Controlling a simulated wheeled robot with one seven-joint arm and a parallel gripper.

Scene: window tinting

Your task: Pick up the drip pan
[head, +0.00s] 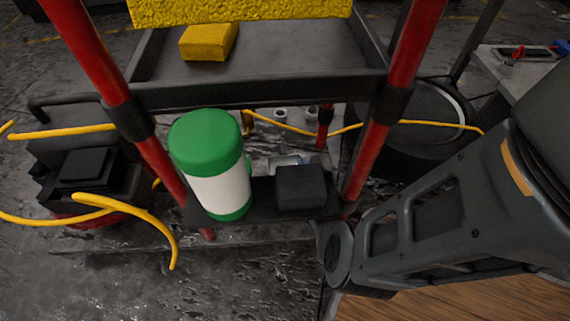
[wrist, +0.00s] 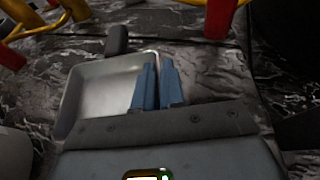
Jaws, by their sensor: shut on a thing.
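The drip pan (wrist: 95,95) is a shallow, pale metal tray with a dark handle (wrist: 117,40) at its far end in the wrist view. My gripper (wrist: 158,72) has its two blue fingers close together on the pan's right wall, shut on it. The near part of the pan is hidden behind my gripper's body. In the head view, a small bright patch of the pan (head: 286,161) shows at the lower shelf, behind a dark block that may be my gripper's hand. The fingers are hidden there.
A green-and-white canister (head: 212,165) stands just left of the pan. Red cart posts (head: 368,160) rise on both sides, with the upper shelf (head: 300,80) above, holding a yellow sponge (head: 208,42). Yellow hoses (head: 130,215) run nearby. A wooden surface (head: 450,300) is at lower right.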

